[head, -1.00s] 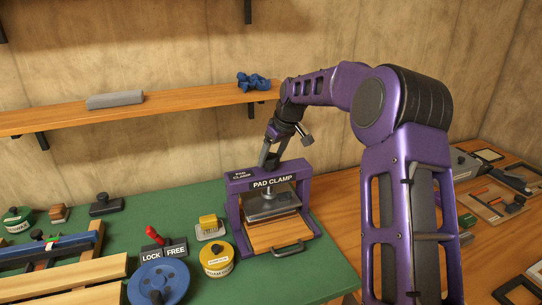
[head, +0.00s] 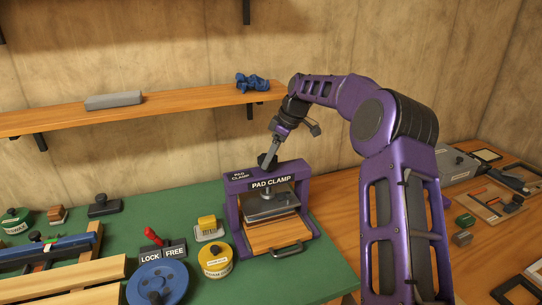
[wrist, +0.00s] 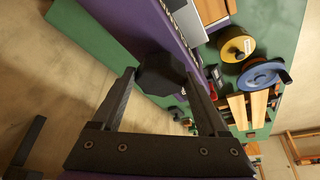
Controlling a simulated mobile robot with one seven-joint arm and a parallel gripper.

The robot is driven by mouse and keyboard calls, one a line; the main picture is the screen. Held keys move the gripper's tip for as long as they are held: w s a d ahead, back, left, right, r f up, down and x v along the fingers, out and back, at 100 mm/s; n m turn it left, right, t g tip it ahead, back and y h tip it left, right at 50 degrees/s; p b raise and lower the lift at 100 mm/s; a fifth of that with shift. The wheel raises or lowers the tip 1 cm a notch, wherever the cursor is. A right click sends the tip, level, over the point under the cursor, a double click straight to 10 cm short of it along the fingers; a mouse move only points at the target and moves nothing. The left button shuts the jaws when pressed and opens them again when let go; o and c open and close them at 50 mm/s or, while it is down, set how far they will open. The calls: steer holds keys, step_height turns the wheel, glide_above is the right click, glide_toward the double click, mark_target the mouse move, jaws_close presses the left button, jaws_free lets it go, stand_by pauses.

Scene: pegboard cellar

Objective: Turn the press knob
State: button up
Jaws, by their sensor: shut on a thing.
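The press is a purple frame labelled PAD CLAMP (head: 233,207) on the green bench top. A grey pressing plate (head: 268,207) hangs inside it above a wooden board (head: 272,236) with a dark handle. The press knob (wrist: 160,75) is dark and faceted and sits on top of the frame. My gripper (head: 267,158) reaches down to it from above. In the wrist view my gripper (wrist: 162,78) has one finger on each side of the knob and is shut on it. In the head view the fingers largely hide the knob.
A blue handwheel (head: 158,284), a yellow round tin (head: 215,262) and a LOCK/FREE lever (head: 152,235) stand left of the press. A wooden shelf (head: 190,98) with a grey block and blue cloth runs behind. Frames and tools lie on the right bench.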

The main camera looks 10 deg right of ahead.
steer(key=o, duration=1.3)
steer(key=shift+c, duration=0.2)
steer(key=v, duration=1.7)
steer(key=shift+r, duration=0.25)
